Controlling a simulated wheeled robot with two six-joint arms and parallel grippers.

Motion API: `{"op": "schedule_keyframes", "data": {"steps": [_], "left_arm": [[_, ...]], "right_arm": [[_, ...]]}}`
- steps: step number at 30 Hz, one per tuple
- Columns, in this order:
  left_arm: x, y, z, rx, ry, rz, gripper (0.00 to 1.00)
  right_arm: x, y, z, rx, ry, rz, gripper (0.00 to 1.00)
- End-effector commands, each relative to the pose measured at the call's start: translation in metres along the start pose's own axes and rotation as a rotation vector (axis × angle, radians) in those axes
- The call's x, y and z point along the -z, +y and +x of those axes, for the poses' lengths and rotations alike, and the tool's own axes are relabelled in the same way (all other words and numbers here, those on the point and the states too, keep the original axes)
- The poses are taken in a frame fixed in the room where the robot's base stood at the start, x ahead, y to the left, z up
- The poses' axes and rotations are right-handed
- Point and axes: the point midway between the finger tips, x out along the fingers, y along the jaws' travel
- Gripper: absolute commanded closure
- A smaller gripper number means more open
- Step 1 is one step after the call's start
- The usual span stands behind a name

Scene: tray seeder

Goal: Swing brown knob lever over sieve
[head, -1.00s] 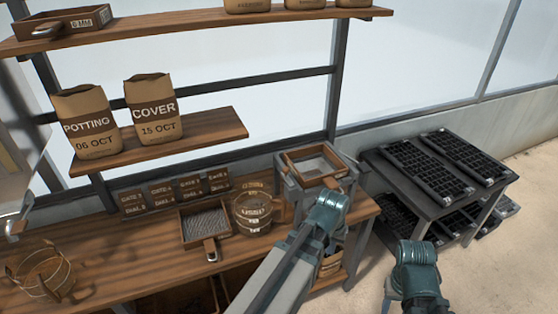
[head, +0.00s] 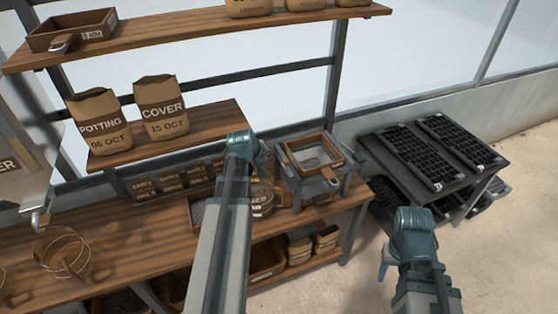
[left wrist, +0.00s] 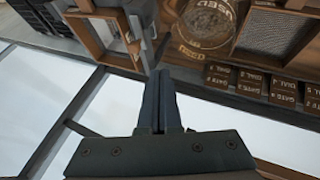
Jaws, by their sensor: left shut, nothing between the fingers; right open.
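A wooden-framed square sieve (head: 291,160) sits on a grey stand (head: 284,184) at the right end of the bench. Its handle juts toward the front; the frame also shows at the top of the left wrist view (left wrist: 108,52). I cannot clearly make out the brown knob lever; a grey and brown bar (left wrist: 134,44) beside the frame in the left wrist view may be part of it. My left gripper (left wrist: 160,72) is shut and empty, left of the stand; its hand (head: 241,145) hides its fingers in the head view. My right gripper (head: 384,268) is open and empty, right of the bench.
A round labelled container (head: 262,198) stands left of the stand, partly behind my left arm. A mesh sieve (left wrist: 272,35) lies beside it. Gate and dial blocks (head: 170,181) line the back. A dark rack with seed trays (head: 405,155) stands right. Paper sacks (head: 160,105) sit on the shelf.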

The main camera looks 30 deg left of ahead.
Motion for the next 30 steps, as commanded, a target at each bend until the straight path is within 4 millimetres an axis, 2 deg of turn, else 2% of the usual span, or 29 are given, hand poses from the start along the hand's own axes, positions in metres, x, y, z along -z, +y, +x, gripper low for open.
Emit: {"op": "schedule_keyframes", "data": {"steps": [6, 10, 27, 30], "left_arm": [[-0.001, 0.0, 0.001, 0.0, -0.001, 0.002, 1.0], [-0.001, -0.001, 0.011, 0.001, -0.002, 0.003, 1.0], [-0.003, -0.001, 0.107, 0.0, -0.002, 0.004, 1.0], [-0.001, 0.014, 0.11, 0.0, -0.003, 0.006, 1.0]], "right_arm": [[0.0, 0.0, 0.001, 0.0, 0.0, 0.0, 0.5], [0.001, -0.001, 0.01, 0.0, 0.0, 0.001, 0.5], [0.006, -0.008, 0.088, -0.002, 0.002, -0.005, 0.5], [0.005, -0.007, 0.083, -0.002, 0.002, -0.006, 0.5]]}}
